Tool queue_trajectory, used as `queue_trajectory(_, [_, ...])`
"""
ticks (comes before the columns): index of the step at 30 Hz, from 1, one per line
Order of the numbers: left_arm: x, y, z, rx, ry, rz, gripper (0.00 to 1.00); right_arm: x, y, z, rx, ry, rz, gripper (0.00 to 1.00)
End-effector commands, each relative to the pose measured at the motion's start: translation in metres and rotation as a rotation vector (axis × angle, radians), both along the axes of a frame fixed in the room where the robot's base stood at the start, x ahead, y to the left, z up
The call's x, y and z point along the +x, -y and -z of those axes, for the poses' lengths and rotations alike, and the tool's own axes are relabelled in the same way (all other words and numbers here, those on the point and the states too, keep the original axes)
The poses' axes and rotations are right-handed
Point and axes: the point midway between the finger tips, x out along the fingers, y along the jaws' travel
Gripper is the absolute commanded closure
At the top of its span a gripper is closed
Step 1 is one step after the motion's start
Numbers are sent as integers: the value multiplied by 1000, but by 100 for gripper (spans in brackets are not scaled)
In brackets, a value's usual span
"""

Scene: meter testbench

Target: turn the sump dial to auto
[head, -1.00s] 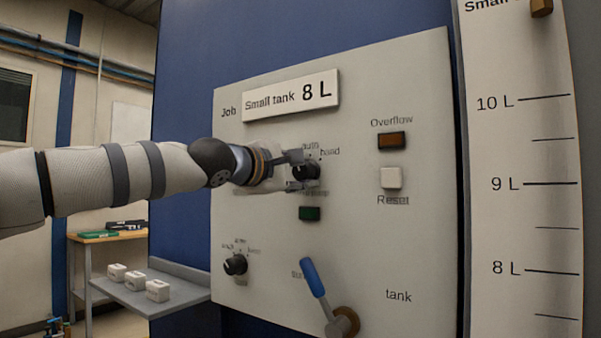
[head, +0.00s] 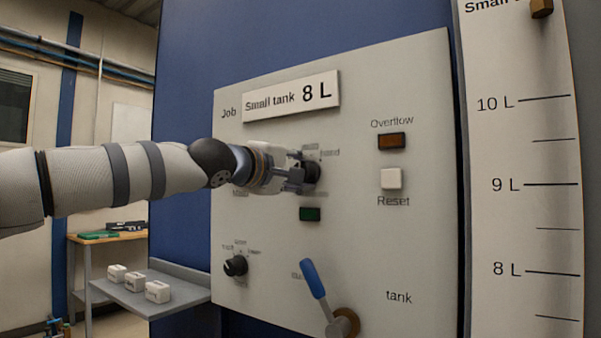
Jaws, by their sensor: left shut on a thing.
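The sump dial, a black knob (head: 312,173), is on the upper middle of the white panel (head: 365,255). The word "hand" shows at its upper right; the "auto" label above it is blurred and partly covered. My left gripper (head: 304,172) comes in from the left and is shut on this knob, its fingers hiding the knob's left side. The knob's pointer cannot be made out. My right gripper is not in view.
Below the knob is a green button (head: 309,214). An amber Overflow lamp (head: 391,141) and white Reset button (head: 391,179) are to the right. A second black dial (head: 236,265) and a blue-handled lever (head: 313,278) are lower down.

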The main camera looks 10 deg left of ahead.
Motion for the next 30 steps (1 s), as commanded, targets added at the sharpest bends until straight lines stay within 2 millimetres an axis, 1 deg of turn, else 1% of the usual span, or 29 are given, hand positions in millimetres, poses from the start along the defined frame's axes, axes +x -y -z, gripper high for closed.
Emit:
queue_trajectory(5, [0,0,0,-1,0,0,94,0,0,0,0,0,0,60])
queue_trajectory(6, [0,0,0,-1,0,0,64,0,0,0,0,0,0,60])
queue_trajectory(8, [0,0,0,-1,0,0,50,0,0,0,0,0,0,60])
queue_trajectory(9, [0,0,0,-1,0,0,46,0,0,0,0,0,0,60])
queue_trajectory(17, [0,0,0,-2,-1,0,46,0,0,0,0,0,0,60])
queue_trajectory(20, [-7,-3,-2,0,2,-1,46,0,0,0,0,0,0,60])
queue_trajectory(23, [-24,-10,-3,3,4,0,46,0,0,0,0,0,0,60])
queue_trajectory(27, [-60,-25,-2,-4,4,2,46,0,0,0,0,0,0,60])
queue_trajectory(30, [-83,-35,-1,-4,3,0,46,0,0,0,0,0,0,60])
